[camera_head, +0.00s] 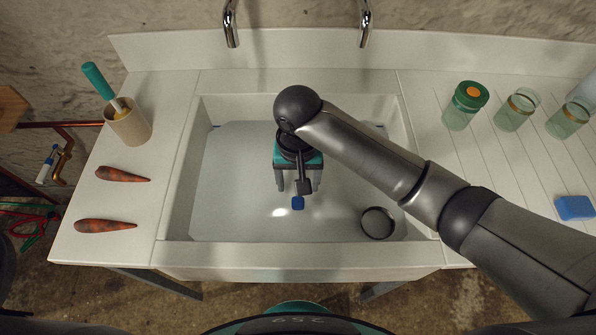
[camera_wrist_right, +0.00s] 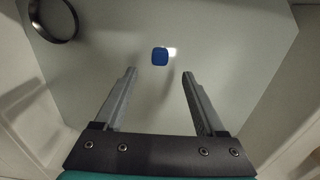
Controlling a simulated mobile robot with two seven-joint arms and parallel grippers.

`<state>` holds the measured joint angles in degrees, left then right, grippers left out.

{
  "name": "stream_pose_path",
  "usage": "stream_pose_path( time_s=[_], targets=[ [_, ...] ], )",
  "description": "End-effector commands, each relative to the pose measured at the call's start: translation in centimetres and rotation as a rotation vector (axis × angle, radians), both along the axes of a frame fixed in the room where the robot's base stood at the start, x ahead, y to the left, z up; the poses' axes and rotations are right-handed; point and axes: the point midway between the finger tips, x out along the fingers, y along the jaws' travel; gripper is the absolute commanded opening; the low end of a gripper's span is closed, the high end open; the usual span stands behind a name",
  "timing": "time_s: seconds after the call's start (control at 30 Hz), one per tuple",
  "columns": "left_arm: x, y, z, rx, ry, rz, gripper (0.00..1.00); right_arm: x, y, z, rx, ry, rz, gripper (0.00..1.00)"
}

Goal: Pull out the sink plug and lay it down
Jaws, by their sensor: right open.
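The blue sink plug (camera_head: 298,203) is a small blue piece in the sink (camera_head: 172,205), near the middle of the basin. It also shows in the right wrist view (camera_wrist_right: 159,57), just beyond the fingertips. My right gripper (camera_head: 298,191) hangs over the basin, pointing down, with its fingers spread. In the right wrist view my right gripper (camera_wrist_right: 159,73) is empty, its fingertips apart on either side of the line to the plug. The gap in height between fingers and plug is hard to judge. My left gripper is not in view.
A dark ring (camera_head: 378,238) lies in the basin at front right. Jars (camera_head: 461,108) and a blue sponge (camera_head: 575,207) sit on the right drainboard. Two carrots (camera_head: 107,226) and a cup (camera_head: 131,127) with a teal-handled tool are on the left counter, with bare space between. Two taps (camera_head: 231,24) overhang the back.

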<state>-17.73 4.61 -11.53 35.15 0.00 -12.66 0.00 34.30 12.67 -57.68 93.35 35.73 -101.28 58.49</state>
Motion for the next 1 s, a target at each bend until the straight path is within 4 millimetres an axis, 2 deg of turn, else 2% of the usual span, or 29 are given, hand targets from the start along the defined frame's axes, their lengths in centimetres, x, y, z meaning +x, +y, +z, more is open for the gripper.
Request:
stream_pose_path(
  time_s=[0.03,0.2,0.5,0.7,1.0],
  targets=[
    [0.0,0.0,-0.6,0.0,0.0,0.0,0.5,-0.1,-0.1,-1.4,-0.003,0.002,-0.001,0.72],
    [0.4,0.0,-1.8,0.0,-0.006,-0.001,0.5,-0.1,-0.1,-4.9,-0.002,0.003,-0.001,0.72],
    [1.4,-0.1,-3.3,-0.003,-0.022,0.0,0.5,0.0,0.0,-9.8,-0.001,0.0,0.001,0.72],
    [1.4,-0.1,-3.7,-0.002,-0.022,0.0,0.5,0.0,0.0,-11.0,0.0,0.0,0.002,0.72],
    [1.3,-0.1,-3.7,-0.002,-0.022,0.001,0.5,0.0,0.0,-11.1,0.001,-0.001,0.002,0.72]
  ],
)
